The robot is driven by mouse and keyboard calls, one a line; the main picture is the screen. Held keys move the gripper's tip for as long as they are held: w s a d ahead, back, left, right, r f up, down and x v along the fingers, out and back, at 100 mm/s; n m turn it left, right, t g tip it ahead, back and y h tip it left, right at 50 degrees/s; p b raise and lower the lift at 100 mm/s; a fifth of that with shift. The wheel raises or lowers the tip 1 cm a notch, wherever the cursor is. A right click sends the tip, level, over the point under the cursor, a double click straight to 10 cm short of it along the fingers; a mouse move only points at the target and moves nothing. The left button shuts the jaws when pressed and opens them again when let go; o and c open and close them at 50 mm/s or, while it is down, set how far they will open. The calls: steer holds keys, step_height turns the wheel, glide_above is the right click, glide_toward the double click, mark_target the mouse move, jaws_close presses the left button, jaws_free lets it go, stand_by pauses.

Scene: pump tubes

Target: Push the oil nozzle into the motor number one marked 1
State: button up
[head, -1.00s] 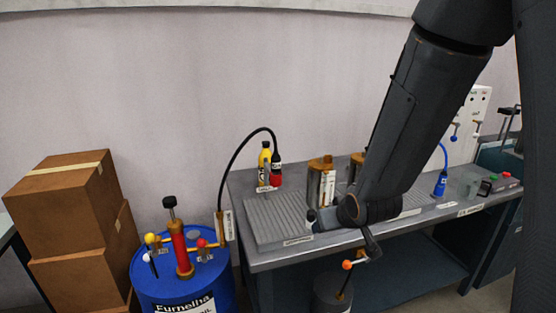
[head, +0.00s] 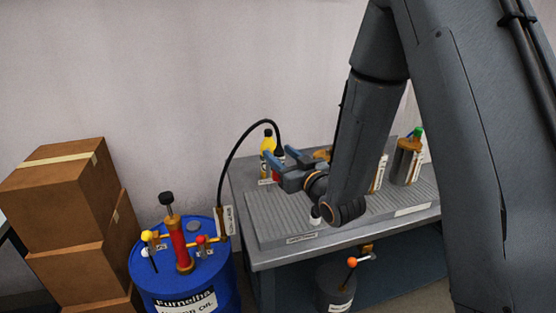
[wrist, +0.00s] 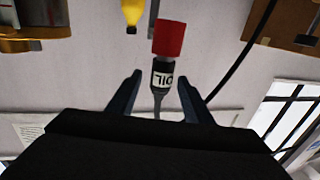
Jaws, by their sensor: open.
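The oil nozzle, with a red body and a black part labelled OIL (wrist: 163,76), stands at the tray's left end. The wrist view is upside down, so the red part is the lower one. My gripper (head: 283,155) is open, its two fingers pointing at the nozzle. In the wrist view my fingertips (wrist: 161,84) lie on either side of the nozzle's black end, with gaps on both sides.
A yellow bottle (head: 267,145) stands beside the nozzle. A black hose (head: 235,146) arcs from the blue drum (head: 180,275) to the nozzle. The ribbed tray (head: 280,228) lies on the grey bench. Cardboard boxes (head: 60,200) are stacked at left. My arm covers part of the bench.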

steer(key=p+x, duration=0.2)
steer(key=x, duration=0.3)
steer(key=c, duration=1.1)
jaws_close()
steer(key=shift+r, duration=0.1)
